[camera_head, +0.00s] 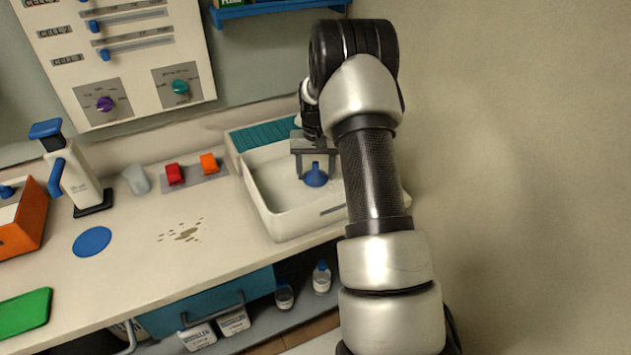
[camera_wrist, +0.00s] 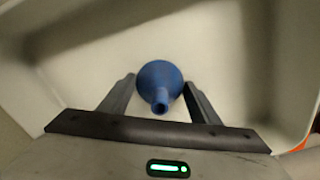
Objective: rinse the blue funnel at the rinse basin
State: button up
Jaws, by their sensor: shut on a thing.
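The blue funnel (camera_head: 316,176) is inside the rinse basin (camera_head: 262,196), a white rectangular tub at the back right of the bench. My gripper (camera_head: 315,172) reaches down into the basin and is shut on the funnel. In the wrist view, the funnel (camera_wrist: 160,84) sits between the two fingers (camera_wrist: 160,92), with its narrow spout toward the camera and its wide end away. The pale basin floor (camera_wrist: 215,50) lies beyond it. I cannot tell whether the funnel touches the floor. No water shows in the basin.
A teal ribbed strip (camera_head: 270,133) lines the basin's back. Left of it are a red switch (camera_head: 175,174), an orange switch (camera_head: 209,163) and a clear cup (camera_head: 136,179). A wall stands close on the right.

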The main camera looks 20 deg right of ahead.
jog(key=shift+r, duration=0.15)
jog(key=shift+r+p, duration=3.85)
jog(key=shift+r, duration=2.65)
notch_tip(320, 180, up, 4)
jog(key=shift+f+p, duration=0.1)
jog(key=shift+p, duration=1.15)
